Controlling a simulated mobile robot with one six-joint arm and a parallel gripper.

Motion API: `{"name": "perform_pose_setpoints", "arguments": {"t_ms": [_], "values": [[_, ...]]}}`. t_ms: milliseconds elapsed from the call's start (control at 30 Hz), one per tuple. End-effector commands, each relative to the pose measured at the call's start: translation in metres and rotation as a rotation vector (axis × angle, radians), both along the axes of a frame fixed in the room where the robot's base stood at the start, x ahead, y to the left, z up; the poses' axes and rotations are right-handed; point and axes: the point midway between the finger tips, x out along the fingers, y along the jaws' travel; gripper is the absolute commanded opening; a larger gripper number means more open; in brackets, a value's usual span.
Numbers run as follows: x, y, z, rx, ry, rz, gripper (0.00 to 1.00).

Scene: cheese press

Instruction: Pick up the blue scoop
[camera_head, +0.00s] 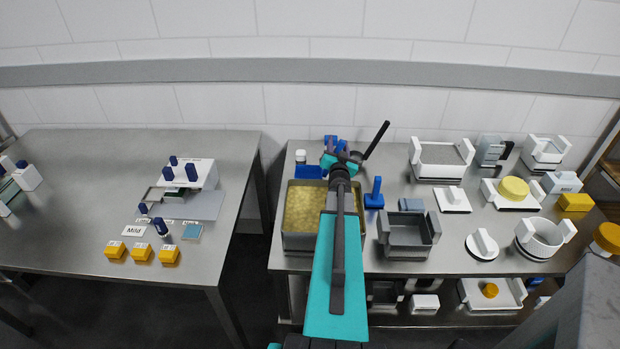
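A small blue tool with an upright handle (375,193) stands on the right-hand table, just right of the vat. It looks like the blue scoop, but its shape is too small to be sure. Another blue piece (309,172) lies behind the vat, left of my arm. My teal and dark arm reaches forward over the vat. My gripper (343,160) is at its far end, above the back of the table, left of and beyond the upright blue tool and apart from it. Its fingers are too small and overlapped to read. More blue shows just behind it, partly hidden.
The grey vat (284,241) holds yellowish contents under my arm. A dark rod (377,139) slants up beside my gripper. A grey square mould (409,249) and several white moulds and lids stand to the right. A gap separates this table from the left table (70,225).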

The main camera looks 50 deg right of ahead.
Motion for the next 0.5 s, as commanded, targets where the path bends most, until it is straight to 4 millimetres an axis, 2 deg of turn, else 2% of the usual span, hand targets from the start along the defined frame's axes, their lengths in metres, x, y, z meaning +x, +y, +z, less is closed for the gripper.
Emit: {"name": "perform_pose_setpoints", "arguments": {"t_ms": [267, 500], "values": [[-0.0001, -0.0001, 0.0001, 0.000, 0.000, 0.000, 0.39], [-0.0002, -0.0001, 0.0000, 0.000, 0.000, 0.000, 0.00]]}}
